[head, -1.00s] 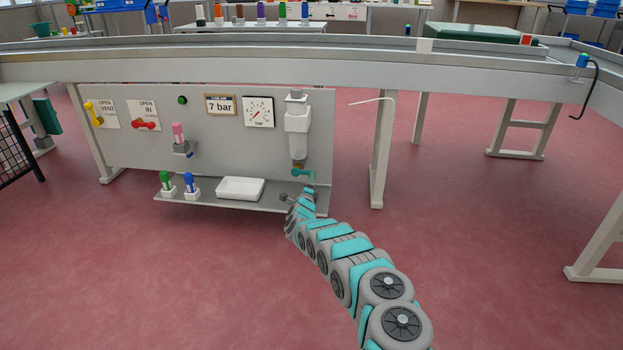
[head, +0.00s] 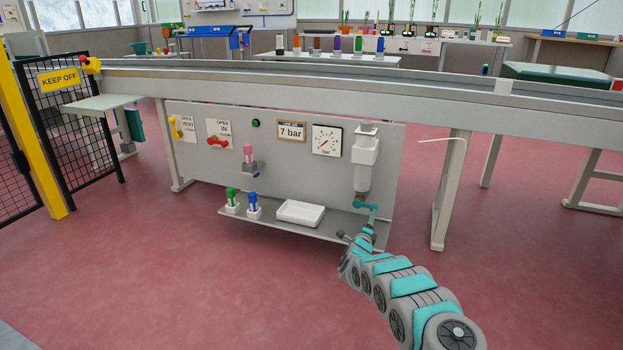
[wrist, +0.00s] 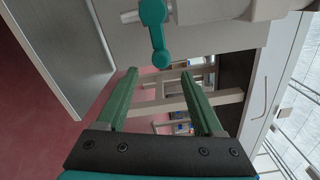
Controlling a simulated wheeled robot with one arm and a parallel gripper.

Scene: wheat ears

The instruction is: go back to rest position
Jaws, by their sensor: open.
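My gripper (wrist: 159,75) is open, with its two green fingers spread and nothing between them in the wrist view. A teal valve handle (wrist: 153,32) on a pale stem is just beyond the fingertips, near the top of that view, apart from them. In the head view my arm reaches up from the lower right to the right end of the grey panel (head: 225,165). The arm's end is just below the teal handle (head: 366,205) under the white filter unit (head: 363,177). The fingers are too small to make out there.
A shelf (head: 335,229) under the panel holds a white tray (head: 301,214), a green-topped item (head: 231,197) and a blue-topped item (head: 253,207). A table leg (head: 450,190) stands right of my arm. A yellow post (head: 38,140) and black fence are at left. The red floor in front is clear.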

